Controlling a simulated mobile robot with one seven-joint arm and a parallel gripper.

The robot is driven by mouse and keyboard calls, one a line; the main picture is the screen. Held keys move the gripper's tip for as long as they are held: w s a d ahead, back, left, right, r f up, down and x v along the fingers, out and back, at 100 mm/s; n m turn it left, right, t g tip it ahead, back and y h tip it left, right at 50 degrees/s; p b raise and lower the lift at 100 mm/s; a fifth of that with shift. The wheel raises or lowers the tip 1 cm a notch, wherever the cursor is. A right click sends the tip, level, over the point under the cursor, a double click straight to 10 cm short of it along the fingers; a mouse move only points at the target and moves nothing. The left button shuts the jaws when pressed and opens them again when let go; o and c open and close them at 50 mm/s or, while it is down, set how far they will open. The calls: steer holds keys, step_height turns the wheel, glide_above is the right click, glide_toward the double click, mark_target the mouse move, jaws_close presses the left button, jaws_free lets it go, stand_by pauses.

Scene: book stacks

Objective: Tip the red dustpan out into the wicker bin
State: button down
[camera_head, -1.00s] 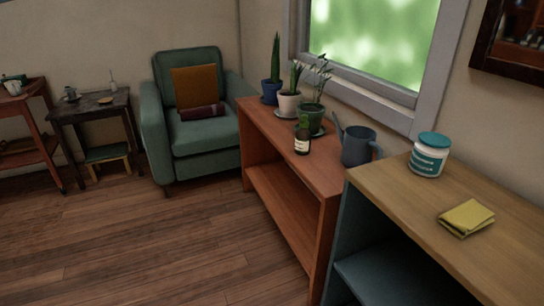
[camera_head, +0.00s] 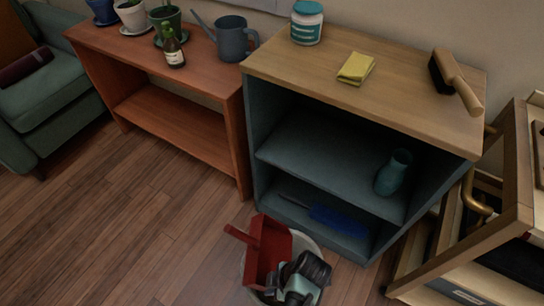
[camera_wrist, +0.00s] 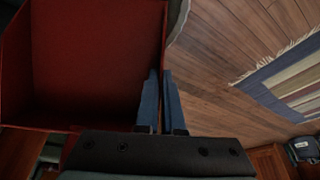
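The red dustpan (camera_head: 272,248) is at the bottom middle of the head view, its handle pointing up and left. It is tilted and overlaps the pale round rim of a bin (camera_head: 307,241) on the floor. The bin's weave is hard to make out, and its inside is hidden. My gripper (camera_head: 296,284) is at the dustpan's right side. In the wrist view, the dustpan's red inside (camera_wrist: 85,55) fills the left and looks empty. My blue-grey fingers (camera_wrist: 160,102) are nearly together at its side wall and appear to pinch it.
A teal shelf with a wooden top (camera_head: 400,85) stands behind the bin, holding a vase (camera_head: 394,172). A yellow cloth (camera_head: 356,68) and a brush (camera_head: 455,80) lie on top. A wooden frame (camera_head: 470,250) stands close on the right. Floor on the left is clear.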

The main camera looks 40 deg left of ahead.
mark_target(244, 284)
steer(key=s+a+t+h, duration=0.1)
steer(key=a+t+h, duration=0.1)
steer(key=shift+s+a+r+h, duration=0.15)
steer(key=shift+s+h, duration=0.2)
steer(key=shift+h, duration=0.05)
steer(key=shift+s+a+t+h+b, duration=0.45)
steer(key=shift+a+t+h, duration=0.15)
steer(key=shift+a+t, duration=0.1)
steer(key=shift+s+r+t+h+p, duration=0.1)
steer(key=shift+r+t+h+p, duration=0.25)
steer(key=shift+p, duration=0.2)
steer(key=shift+s+a+f+t+h, duration=0.25)
steer(key=shift+a+f+t+h, duration=0.1)
steer(key=shift+t+h, duration=0.3)
steer(key=shift+s+a+r+t+h+b, duration=0.1)
steer(key=shift+s+a+t+h+b, duration=0.15)
steer(key=shift+t+h+b, duration=0.4)
steer(key=shift+p, duration=0.3)
steer(key=shift+g, duration=0.25)
